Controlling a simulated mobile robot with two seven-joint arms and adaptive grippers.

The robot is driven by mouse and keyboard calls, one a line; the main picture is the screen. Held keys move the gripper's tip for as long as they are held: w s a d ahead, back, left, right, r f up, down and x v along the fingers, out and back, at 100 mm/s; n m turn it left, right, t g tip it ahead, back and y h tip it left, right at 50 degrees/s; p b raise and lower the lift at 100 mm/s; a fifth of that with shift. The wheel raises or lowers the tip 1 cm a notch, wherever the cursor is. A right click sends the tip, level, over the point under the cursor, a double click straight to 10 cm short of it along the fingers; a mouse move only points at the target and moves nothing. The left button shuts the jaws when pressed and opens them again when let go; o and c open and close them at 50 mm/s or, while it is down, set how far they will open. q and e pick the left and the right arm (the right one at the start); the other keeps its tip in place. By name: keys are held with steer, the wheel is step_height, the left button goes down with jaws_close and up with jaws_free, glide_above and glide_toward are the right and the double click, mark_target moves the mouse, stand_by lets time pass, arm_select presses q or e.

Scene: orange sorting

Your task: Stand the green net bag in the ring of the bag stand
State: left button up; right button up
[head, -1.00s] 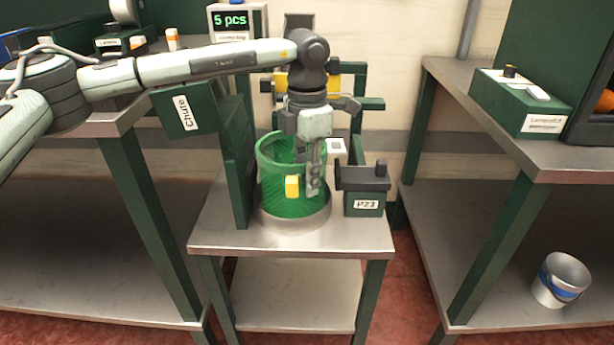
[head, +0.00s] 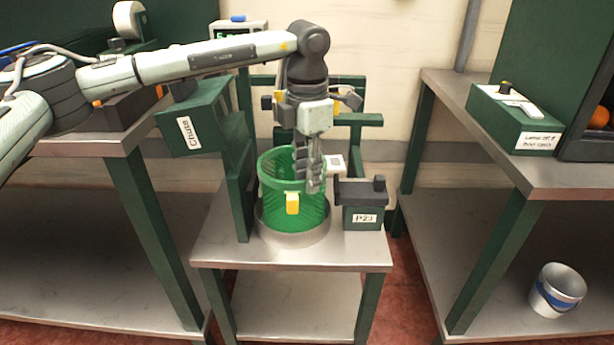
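The green net bag (head: 283,205) stands upright with its lower end inside the grey metal ring (head: 292,236) of the bag stand. A yellow tag (head: 292,203) hangs on the bag's front. My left gripper (head: 309,183) points down at the right part of the bag's rim, its fingers in front of the upper mesh. The fingers overlap from this angle, so I cannot tell whether they are open or pinch the rim. My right gripper is out of view.
A green post with the "Chute" box (head: 190,130) rises just left of the bag. The dark P23 box (head: 362,208) stands close on the right. Benches flank the small table.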

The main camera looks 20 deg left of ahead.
arm_select(q)
step_height(320, 180, up, 4)
steer(key=shift+r+p, duration=0.15)
steer(key=shift+p, duration=0.85)
